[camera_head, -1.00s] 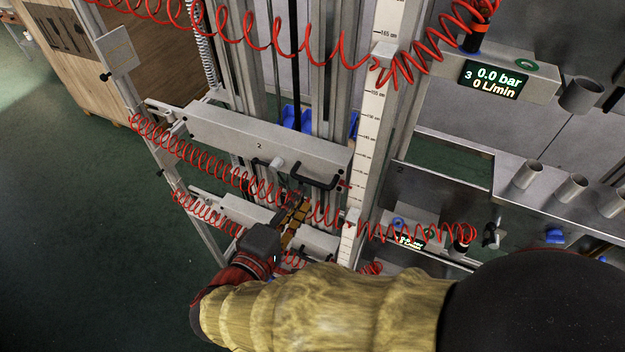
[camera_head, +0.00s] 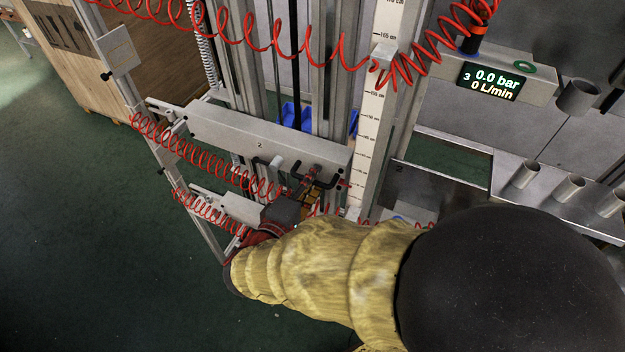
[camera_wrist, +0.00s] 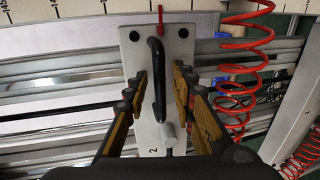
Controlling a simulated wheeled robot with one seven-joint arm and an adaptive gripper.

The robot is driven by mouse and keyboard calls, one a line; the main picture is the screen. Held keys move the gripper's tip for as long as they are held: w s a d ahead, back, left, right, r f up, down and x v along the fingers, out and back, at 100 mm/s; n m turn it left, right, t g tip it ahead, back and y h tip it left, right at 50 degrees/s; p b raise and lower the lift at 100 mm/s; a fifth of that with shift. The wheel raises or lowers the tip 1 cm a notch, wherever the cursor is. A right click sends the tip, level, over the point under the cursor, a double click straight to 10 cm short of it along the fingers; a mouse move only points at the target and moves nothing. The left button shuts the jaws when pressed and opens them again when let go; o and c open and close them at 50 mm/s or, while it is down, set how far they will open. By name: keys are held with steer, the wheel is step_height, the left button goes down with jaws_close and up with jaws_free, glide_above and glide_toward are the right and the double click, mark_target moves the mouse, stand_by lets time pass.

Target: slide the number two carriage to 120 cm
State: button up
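In the wrist view the carriage (camera_wrist: 138,60) stands between my fingers, with a black handle (camera_wrist: 156,70), a round knob (camera_wrist: 168,130) and the red pointer (camera_wrist: 160,20). My gripper (camera_wrist: 160,76) is open, its tan-padded fingers on either side of the handle with gaps visible. My gripper (camera_head: 312,188) is partly hidden in the head view.
Red coiled hoses (camera_head: 205,160) hang in front of the carriage and beside my gripper (camera_wrist: 240,75). A lower carriage (camera_head: 240,208) is just below, partly behind my arm. A display (camera_head: 493,80) reading 0.0 bar and a shelf with metal cups (camera_head: 525,174) stand at right.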

steer(key=shift+c, duration=0.9)
steer(key=c, duration=0.4)
jaws_close()
